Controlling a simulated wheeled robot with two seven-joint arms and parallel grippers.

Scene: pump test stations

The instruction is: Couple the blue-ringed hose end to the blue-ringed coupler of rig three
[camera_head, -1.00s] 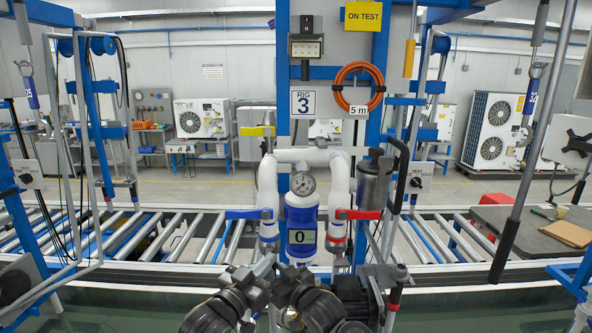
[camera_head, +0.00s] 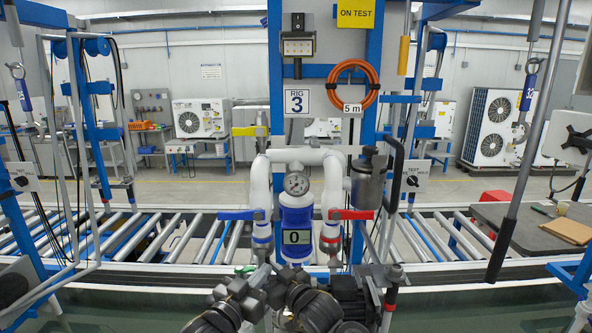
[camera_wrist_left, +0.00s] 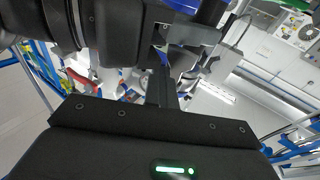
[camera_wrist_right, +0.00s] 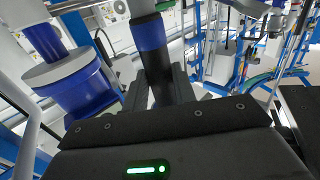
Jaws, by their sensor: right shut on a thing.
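Rig three's blue-lever coupler (camera_head: 262,238) hangs below the left white pipe, beside the blue filter housing (camera_head: 296,225). My right gripper (camera_wrist_right: 158,88) is shut on the black hose end (camera_wrist_right: 160,80), whose blue ring (camera_wrist_right: 149,35) shows just beyond the fingers. In the head view both grippers are close together below the housing, the left gripper (camera_head: 258,277) at left. In the left wrist view, its fingers are largely dark against dark parts, so its opening is unclear. The hose end's tip is hard to make out.
A red-lever coupler (camera_head: 334,236) hangs right of the housing. A grey canister (camera_head: 368,185) and a dark motor (camera_head: 352,295) stand at right. A roller conveyor (camera_head: 170,238) runs behind. A grey pole (camera_head: 520,180) slants down at right.

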